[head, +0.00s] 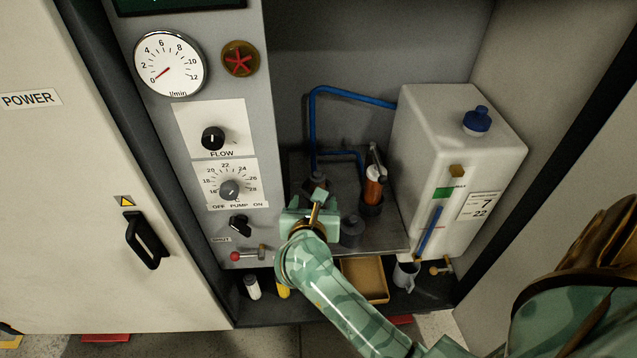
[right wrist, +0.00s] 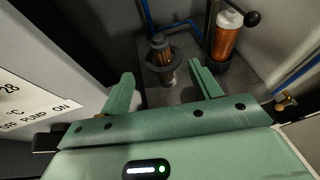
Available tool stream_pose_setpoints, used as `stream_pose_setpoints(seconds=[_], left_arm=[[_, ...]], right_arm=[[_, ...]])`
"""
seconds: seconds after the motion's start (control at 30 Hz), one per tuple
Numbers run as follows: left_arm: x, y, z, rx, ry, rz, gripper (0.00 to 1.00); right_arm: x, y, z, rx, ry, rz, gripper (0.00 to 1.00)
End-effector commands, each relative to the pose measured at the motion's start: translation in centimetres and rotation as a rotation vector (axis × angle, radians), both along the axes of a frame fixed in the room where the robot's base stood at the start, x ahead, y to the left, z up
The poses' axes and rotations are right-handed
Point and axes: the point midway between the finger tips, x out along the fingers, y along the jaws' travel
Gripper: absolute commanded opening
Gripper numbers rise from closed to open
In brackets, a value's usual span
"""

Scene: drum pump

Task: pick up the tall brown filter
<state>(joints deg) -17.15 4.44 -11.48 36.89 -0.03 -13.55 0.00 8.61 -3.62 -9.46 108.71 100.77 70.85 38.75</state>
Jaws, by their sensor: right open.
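A tall orange-brown cylinder with a white cap (head: 373,188) stands upright in a dark holder at the back of the bench; it also shows in the right wrist view (right wrist: 226,38). A shorter brown cylinder (right wrist: 159,44) with a dark collar stands left of it, mostly hidden by my gripper in the head view. I cannot tell for certain which is the named filter; the white-capped one is taller. My right gripper (right wrist: 161,90) is open and empty. Its fingers point towards the shorter cylinder, with the taller one beyond the right finger. My left gripper is not in view.
A black-knobbed lever (right wrist: 252,18) stands beside the taller cylinder. Blue tubes (head: 350,92) run to a white tank (head: 440,130) at right. A dial panel (head: 225,150) stands at left. A brown tray (head: 373,284) and grey jug (head: 405,275) are below.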

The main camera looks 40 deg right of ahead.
Motion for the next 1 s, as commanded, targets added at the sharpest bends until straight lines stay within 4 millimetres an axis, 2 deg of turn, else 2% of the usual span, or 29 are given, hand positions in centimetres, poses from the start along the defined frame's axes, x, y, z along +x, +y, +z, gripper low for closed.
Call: stream_pose_setpoints(seconds=[0.1, 0.2, 0.27, 0.5, 0.73, 0.87, 0.9, 1.0], left_arm=[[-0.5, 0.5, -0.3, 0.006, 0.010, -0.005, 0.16], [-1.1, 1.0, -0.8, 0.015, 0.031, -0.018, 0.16], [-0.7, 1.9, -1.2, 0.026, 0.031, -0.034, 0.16], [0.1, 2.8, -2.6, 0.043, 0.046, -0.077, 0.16], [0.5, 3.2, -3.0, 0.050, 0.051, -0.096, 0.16], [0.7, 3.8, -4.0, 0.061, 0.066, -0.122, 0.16], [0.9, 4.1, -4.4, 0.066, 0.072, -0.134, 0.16], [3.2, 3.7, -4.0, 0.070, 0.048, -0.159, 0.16]], right_arm=[[0.5, -0.3, -0.7, 0.020, 0.003, -0.009, 0.63], [1.8, -1.5, -1.7, 0.020, 0.005, -0.010, 0.63], [2.8, -2.5, -2.4, 0.019, 0.006, -0.011, 0.63], [6.5, -5.8, -4.5, 0.017, 0.008, -0.009, 0.63], [7.9, -7.1, -4.9, 0.018, 0.004, -0.009, 0.63], [9.5, -8.3, -6.1, 0.016, 0.007, -0.009, 0.63], [10.1, -8.9, -6.5, 0.014, 0.008, -0.009, 0.63], [10.7, -9.3, -6.4, 0.017, 0.006, -0.008, 0.63]])
